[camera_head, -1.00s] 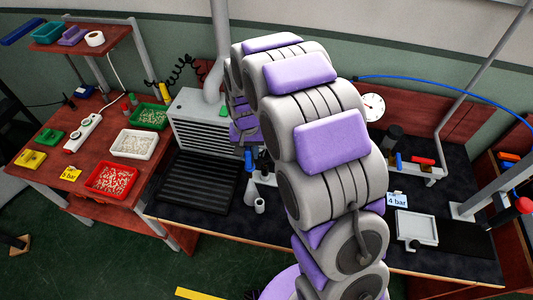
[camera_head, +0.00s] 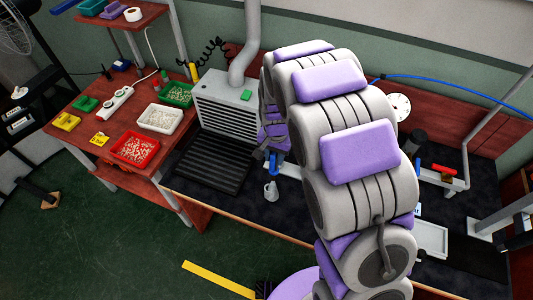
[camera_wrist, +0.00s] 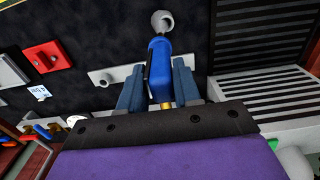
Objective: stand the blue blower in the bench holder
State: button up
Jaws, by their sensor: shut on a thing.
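The blue blower (camera_wrist: 160,62) is between the two fingers of my gripper (camera_wrist: 158,82) in the wrist view. The gripper is shut on it, and a brass fitting (camera_wrist: 167,105) shows at its near end. A pale grey round cup (camera_wrist: 162,22) lies just beyond the blower's far end; I cannot tell whether they touch. In the head view the blower (camera_head: 274,168) shows small below my arm, with a pale piece (camera_head: 271,190) beneath it. A pale bracket with a round hole (camera_wrist: 103,80) is left of the gripper; I cannot tell whether it or the cup is the bench holder.
A grey slatted unit (camera_head: 228,116) and a black ribbed mat (camera_head: 208,162) stand left of the gripper. The red table (camera_head: 90,145) holds several coloured bins. A red-handled tool (camera_head: 443,170) sits at the right. My arm hides much of the dark bench.

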aim_at(273, 165)
jog(key=shift+d+f, duration=0.3)
jog(key=shift+f, duration=0.45)
jog(key=a+f, duration=0.3)
jog(key=a, duration=0.1)
jog(key=d, duration=0.3)
jog(key=shift+d+f+b, duration=0.2)
jog(key=shift+d+b, duration=0.1)
jog(key=shift+b, duration=0.05)
jog(key=shift+a, duration=2.25)
jog(key=shift+d+f+p, duration=0.1)
jog(key=shift+d+p, duration=0.25)
jog(key=shift+d, duration=1.65)
jog(key=shift+a, duration=0.15)
